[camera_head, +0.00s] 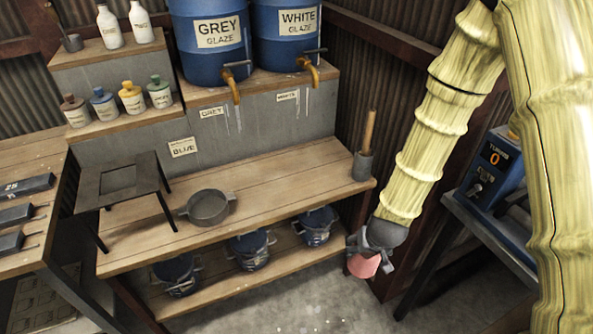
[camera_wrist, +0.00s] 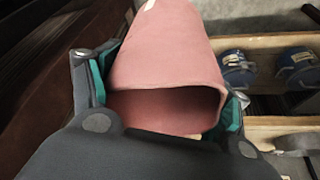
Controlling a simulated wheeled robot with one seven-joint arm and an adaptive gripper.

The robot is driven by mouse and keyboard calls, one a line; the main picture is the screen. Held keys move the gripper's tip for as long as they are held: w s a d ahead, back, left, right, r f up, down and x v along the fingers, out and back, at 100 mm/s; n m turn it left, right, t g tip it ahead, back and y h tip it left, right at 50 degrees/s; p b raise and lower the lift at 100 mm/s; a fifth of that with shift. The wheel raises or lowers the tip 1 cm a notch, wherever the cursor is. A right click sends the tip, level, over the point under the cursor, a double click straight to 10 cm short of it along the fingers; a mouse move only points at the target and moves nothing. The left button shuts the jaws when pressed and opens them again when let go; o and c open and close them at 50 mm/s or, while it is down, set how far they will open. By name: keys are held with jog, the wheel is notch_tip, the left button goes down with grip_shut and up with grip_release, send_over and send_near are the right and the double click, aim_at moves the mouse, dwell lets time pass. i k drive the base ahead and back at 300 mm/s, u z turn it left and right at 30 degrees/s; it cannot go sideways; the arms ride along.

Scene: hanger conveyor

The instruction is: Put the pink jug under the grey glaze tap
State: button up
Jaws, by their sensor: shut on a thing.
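The pink jug (camera_wrist: 168,60) fills the middle of the wrist view, its open mouth facing the camera. My gripper (camera_wrist: 165,100) is shut on it, with a teal-padded finger on each side. In the head view the jug (camera_head: 364,266) shows small below my gripper (camera_head: 366,252), beside the right end of the wooden bench and below its top. The grey glaze tap (camera_head: 232,84) is the orange spout on the blue barrel labelled GREY GLAZE (camera_head: 215,60). It overhangs the upper shelf edge, above a small GREY label (camera_head: 211,112). The jug is well apart from the tap, lower and to the right.
The white glaze tap (camera_head: 309,72) hangs right of the grey one. On the bench top (camera_head: 275,185) stand a grey pan (camera_head: 208,207), a black stand (camera_head: 118,182) and a grey pot with a wooden stick (camera_head: 362,165). Blue buckets (camera_head: 250,250) stand below. A blue machine (camera_head: 492,170) is at right.

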aim_at(250, 168)
jog(key=z, duration=1.2)
jog(key=k, duration=1.1)
jog(key=u, duration=1.95)
jog(key=i, duration=1.5)
jog(key=z, duration=0.05)
